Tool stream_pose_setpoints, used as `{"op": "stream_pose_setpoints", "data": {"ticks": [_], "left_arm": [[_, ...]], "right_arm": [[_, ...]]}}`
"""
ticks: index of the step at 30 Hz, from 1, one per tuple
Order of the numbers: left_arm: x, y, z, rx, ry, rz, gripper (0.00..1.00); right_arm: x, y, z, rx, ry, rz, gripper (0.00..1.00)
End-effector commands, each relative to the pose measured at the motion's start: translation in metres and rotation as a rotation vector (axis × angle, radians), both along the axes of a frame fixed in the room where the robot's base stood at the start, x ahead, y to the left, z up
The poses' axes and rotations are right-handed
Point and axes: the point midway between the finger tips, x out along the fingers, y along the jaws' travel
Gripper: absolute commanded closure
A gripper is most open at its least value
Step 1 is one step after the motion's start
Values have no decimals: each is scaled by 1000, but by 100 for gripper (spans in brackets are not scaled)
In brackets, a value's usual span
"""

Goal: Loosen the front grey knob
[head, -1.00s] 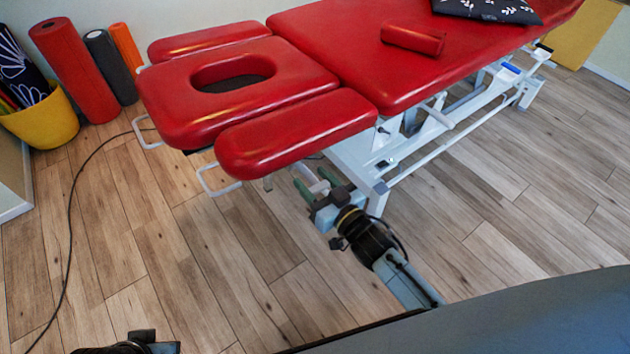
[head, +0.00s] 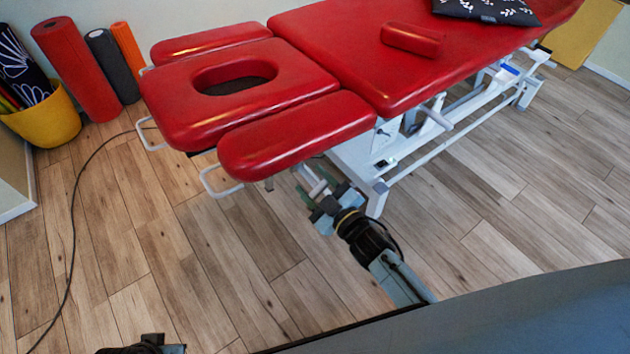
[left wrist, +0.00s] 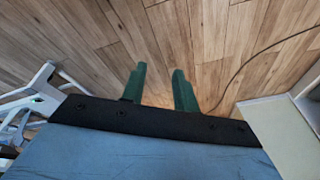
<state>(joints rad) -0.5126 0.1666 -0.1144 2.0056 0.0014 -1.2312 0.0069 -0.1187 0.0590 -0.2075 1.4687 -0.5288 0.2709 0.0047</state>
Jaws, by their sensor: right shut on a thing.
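The treatment table has a red head section with a front armrest pad (head: 295,135). Below that pad, a light grey knob (head: 312,180) on a short stem sticks out toward my right arm. My right gripper (head: 320,196) is at the knob, its green fingers on either side and shut on it; the fingers partly hide it. My left gripper is at the bottom edge of the head view, mostly cut off. In the left wrist view its two green fingers (left wrist: 160,88) are apart, with only floor between them.
A white wire handle (head: 218,182) hangs near the armrest. The white table frame (head: 375,190) stands just right of my right gripper. A black cable (head: 75,210) crosses the floor at left. A yellow bin (head: 45,118) and rolled mats (head: 78,70) stand at the back left.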

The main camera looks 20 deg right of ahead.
Motion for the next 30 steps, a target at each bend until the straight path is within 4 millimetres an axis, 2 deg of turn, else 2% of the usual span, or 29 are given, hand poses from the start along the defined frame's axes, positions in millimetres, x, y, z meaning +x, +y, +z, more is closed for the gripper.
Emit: {"op": "stream_pose_setpoints", "data": {"ticks": [16, 30], "left_arm": [[-1, 2, -6, 3, 6, 0, 70], [2, -4, 11, -5, -6, -2, 70]], "right_arm": [[-1, 0, -2, -486, -175, -1, 74], [-1, 1, -3, -800, -288, 1, 74]]}}
